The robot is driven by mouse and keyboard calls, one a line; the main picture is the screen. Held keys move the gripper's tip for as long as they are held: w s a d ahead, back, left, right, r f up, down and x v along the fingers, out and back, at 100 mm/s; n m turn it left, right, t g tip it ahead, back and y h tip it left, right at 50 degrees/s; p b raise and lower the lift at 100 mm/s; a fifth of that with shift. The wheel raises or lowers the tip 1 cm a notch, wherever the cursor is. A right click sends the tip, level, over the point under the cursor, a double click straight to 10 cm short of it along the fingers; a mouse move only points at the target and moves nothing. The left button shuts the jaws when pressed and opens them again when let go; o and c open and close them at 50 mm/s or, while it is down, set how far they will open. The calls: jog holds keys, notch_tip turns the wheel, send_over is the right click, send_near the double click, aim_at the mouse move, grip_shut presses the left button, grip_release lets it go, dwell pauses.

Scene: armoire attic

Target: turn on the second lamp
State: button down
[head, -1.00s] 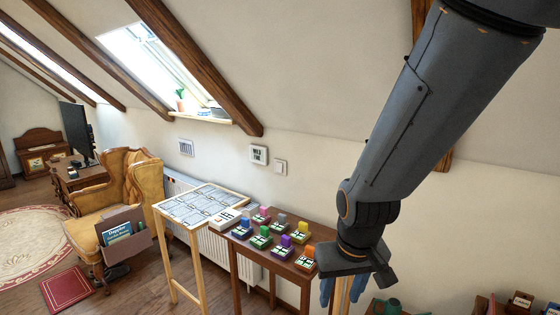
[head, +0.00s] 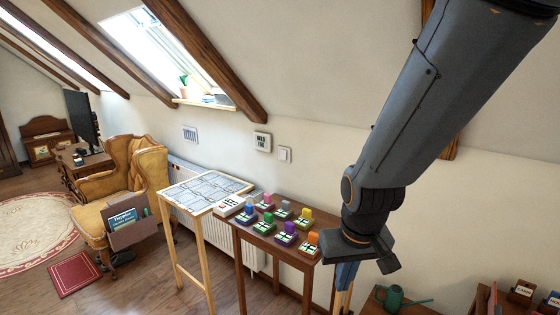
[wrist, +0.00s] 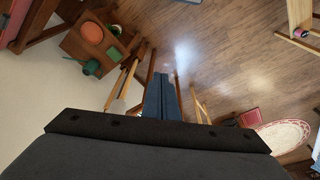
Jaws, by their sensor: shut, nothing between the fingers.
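No lamp can be made out in either view. A small white wall plate (head: 285,154), which looks like a switch, is on the wall right of a framed sign (head: 262,142). My gripper (head: 344,276) points down in the head view, right of the brown table with coloured blocks and well below the wall plate. Its blue fingers also show in the wrist view (wrist: 162,97), together and empty above the wooden floor. My wrist partly hides the fingers in the head view.
The brown table (head: 282,248) bears several coloured blocks; a pale-framed table (head: 192,222) stands beside it. A radiator (head: 245,250) runs behind. A green watering can (head: 392,298) is at the lower right. An orange armchair (head: 150,165) is left; open floor (head: 150,290) lies in front.

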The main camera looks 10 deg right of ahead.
notch_tip(320, 180, down, 12)
jog(key=g+b, duration=0.1)
jog(key=b, duration=0.8)
jog(key=shift+w+r+b, duration=0.2)
jog(key=shift+w+b, duration=0.15)
jog(key=shift+w, duration=0.1)
jog(key=shift+s, duration=0.1)
